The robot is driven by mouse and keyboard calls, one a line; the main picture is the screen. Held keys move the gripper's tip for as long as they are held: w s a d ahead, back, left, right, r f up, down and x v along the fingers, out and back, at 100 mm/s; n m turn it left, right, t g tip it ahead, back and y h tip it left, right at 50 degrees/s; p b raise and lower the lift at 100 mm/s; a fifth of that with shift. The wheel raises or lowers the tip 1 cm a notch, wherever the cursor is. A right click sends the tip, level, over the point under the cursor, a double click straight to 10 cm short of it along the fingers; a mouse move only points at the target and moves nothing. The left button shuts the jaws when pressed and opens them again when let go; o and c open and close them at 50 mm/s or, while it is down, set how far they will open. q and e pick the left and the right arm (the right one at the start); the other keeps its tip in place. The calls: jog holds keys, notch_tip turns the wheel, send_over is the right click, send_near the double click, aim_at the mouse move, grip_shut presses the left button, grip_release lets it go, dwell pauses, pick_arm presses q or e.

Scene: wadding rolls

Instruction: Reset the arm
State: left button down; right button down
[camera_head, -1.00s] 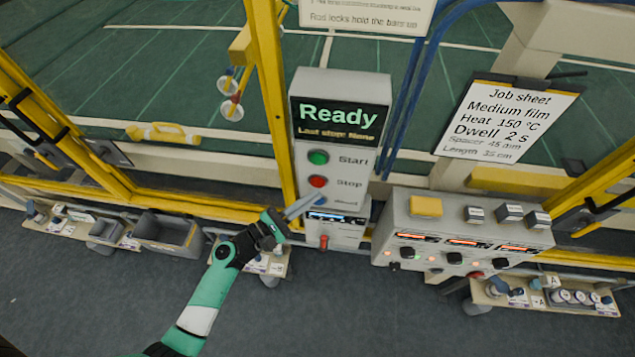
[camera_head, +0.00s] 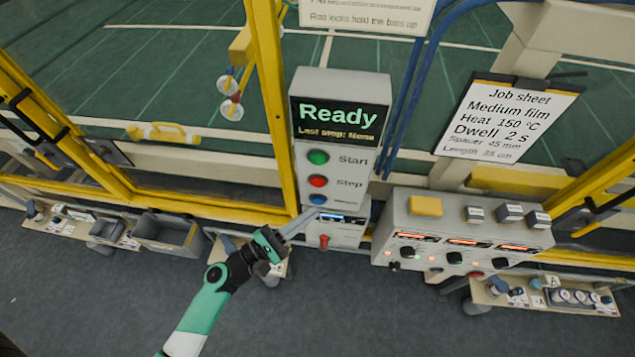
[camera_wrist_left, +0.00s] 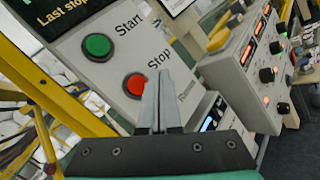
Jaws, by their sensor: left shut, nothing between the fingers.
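My left gripper (camera_head: 301,222) is shut and empty, just below and in front of the button panel (camera_head: 349,161). In the left wrist view its closed fingers (camera_wrist_left: 159,100) point up at the panel, right of and below the red button. The panel has a green Start button (camera_head: 318,157), a red Stop button (camera_head: 318,181) and a blue button (camera_head: 318,200) with a blurred label. The blue button is hidden behind the fingers in the left wrist view. The panel's screen (camera_head: 338,116) reads "Ready" with "Last stop: None". My right gripper is not in view.
A control box (camera_head: 460,225) with knobs and lit displays stands right of the panel. A job sheet (camera_head: 507,117) hangs above it. A yellow post (camera_head: 267,90) rises left of the panel. Low shelves with bins (camera_head: 168,233) stand at left. The floor in front is clear.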

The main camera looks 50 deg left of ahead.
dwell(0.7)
pick_arm(q)
jog(key=w+d+r+m+h, duration=0.2)
jog(key=d+r+m+h, duration=0.4)
jog(key=r, duration=0.6)
jog(key=w+d+r+m+h, duration=0.2)
jog(key=d+r+m+h, duration=0.15)
jog(key=r+m, duration=0.65)
jog(key=w+d+r+m+h, duration=0.2)
jog(key=d+r+m+h, duration=0.25)
jog(key=r, duration=0.85)
jog(key=s+r+m+t+y, duration=0.1)
jog(key=s+r+m+t, duration=0.2)
jog(key=r, duration=0.5)
jog(key=s+r+m+t+y, duration=0.1)
jog(key=s+r+m, duration=0.2)
jog(key=r+m, duration=0.4)
jog(key=s+a+r+n+t+y, duration=0.1)
jog(key=a+r+n+t+y, duration=0.3)
jog(key=y, duration=0.6)
notch_tip(320, 180, up, 15)
jog(key=a+m+y+p, duration=0.1)
jog(key=a+y+p, duration=0.1)
jog(key=p, duration=1.5)
jog(key=shift+w+m, duration=0.35)
jog(key=shift+w, duration=0.05)
